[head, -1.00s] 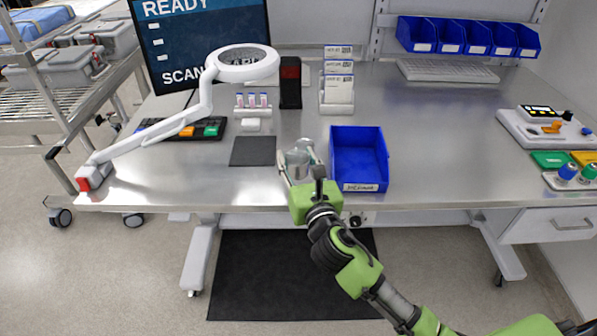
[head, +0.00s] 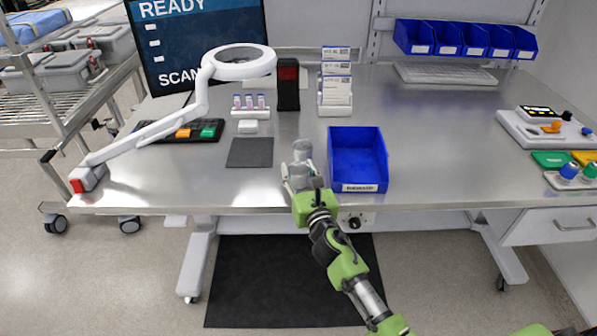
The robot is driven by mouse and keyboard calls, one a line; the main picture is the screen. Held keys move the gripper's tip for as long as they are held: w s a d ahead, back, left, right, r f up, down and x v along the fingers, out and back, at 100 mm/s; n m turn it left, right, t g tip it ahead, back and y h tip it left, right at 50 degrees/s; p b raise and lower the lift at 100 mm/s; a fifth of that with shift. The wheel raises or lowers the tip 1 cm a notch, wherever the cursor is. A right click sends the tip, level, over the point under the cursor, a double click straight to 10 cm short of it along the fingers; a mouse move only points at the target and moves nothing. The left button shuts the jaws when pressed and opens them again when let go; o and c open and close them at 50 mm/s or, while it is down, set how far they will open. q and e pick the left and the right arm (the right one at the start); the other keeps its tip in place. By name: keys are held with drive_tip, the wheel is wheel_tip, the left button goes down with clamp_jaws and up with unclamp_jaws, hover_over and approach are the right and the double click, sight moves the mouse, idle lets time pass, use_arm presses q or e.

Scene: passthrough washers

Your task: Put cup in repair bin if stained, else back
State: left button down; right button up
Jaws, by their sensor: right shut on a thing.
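A small grey metallic cup (head: 301,152) is between the fingers of my right gripper (head: 299,172), close to the front edge of the bench. The fingers are shut on it and hide part of it. I cannot tell whether it touches the bench, and no stain can be made out at this size. An open blue bin (head: 358,187) with a white front label stands just right of the gripper and looks empty. The label is too small to read. My left gripper is not in view.
A dark square mat (head: 250,153) lies left of the cup. A white magnifier lamp (head: 240,63) reaches over the left side. A small vial rack (head: 250,112), a black box (head: 288,85) and a card holder (head: 336,95) stand behind.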

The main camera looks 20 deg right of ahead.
drive_tip(key=shift+f, duration=0.15)
drive_tip(key=o, duration=1.1)
drive_tip(key=shift+c, duration=0.2)
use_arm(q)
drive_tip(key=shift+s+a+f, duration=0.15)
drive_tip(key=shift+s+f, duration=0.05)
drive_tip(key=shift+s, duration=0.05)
use_arm(e)
drive_tip(key=shift+o, duration=0.3)
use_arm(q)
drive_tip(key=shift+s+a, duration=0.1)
use_arm(e)
drive_tip(key=shift+r, duration=0.25)
use_arm(q)
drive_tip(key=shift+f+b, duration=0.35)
drive_tip(key=shift+b, duration=0.15)
use_arm(e)
drive_tip(key=s, duration=1.2)
drive_tip(key=shift+a, duration=0.1)
